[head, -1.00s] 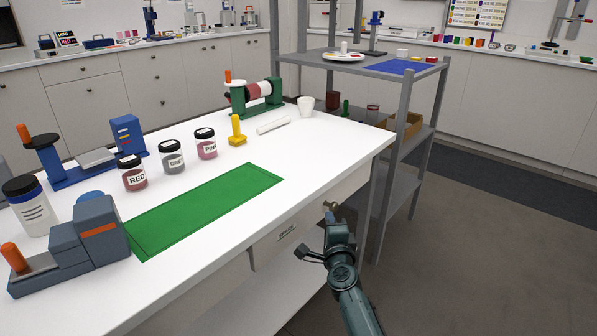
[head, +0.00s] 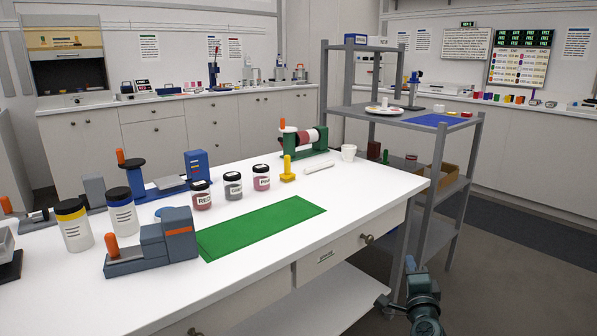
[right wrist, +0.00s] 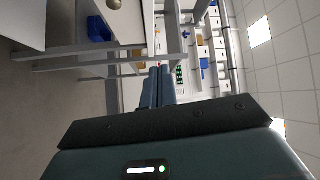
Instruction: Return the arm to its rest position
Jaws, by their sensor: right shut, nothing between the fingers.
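My right arm shows at the bottom right of the head view, with its gripper (head: 411,264) in front of the table's drawer side, low and clear of the table. In the right wrist view its two fingers (right wrist: 159,87) are together and hold nothing. My left gripper is in neither view. The white table (head: 370,192) carries a green mat (head: 262,228) and three labelled jars: a red one (head: 201,196), a grey one (head: 233,187) and a pink one (head: 261,178).
A grey shelf rack (head: 432,185) stands just beyond my right gripper. The table's drawer (head: 335,252) has a round knob (head: 367,239). A grey device (head: 152,250) with an orange handle sits at the table's front left. Open floor (head: 510,270) lies to the right.

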